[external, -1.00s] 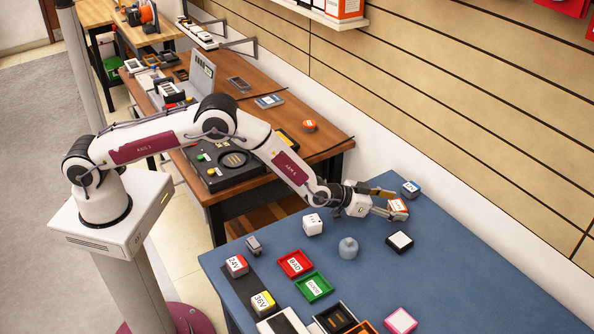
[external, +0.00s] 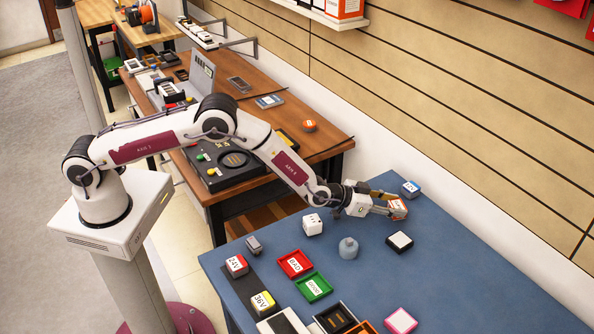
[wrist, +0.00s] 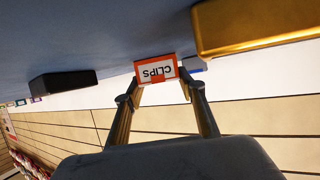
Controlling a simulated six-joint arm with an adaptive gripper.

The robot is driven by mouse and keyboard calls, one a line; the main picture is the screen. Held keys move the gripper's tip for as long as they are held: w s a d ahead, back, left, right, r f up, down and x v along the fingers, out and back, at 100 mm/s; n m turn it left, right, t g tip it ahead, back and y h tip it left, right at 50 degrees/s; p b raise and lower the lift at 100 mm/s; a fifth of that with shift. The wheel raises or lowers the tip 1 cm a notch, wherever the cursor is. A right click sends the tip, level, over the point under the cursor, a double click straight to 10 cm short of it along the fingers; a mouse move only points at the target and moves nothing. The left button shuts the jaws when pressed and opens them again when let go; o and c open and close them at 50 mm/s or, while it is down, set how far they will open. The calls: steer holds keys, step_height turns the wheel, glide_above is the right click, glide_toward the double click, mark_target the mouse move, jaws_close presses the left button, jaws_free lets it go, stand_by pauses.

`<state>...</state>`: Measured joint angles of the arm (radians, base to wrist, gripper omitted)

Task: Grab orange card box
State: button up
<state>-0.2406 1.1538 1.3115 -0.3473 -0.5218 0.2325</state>
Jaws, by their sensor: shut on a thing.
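The orange card box (external: 398,208) has a white label and sits near the back right edge of the blue table. In the wrist view, my gripper's two fingers (wrist: 160,92) are closed against the box's sides. The box appears to be at table level; I cannot tell whether it is lifted.
A blue box (external: 410,188) stands just behind the orange one. A black box (external: 399,241) lies in front, and a grey weight (external: 348,248) and a white block (external: 313,224) stand to the left. Red (external: 294,264) and green (external: 314,288) trays lie nearer the front.

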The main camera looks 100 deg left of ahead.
mark_target(393, 206)
steer(key=shift+r, duration=0.15)
step_height(393, 206, up, 10)
stand_by(0.6)
stand_by(0.5)
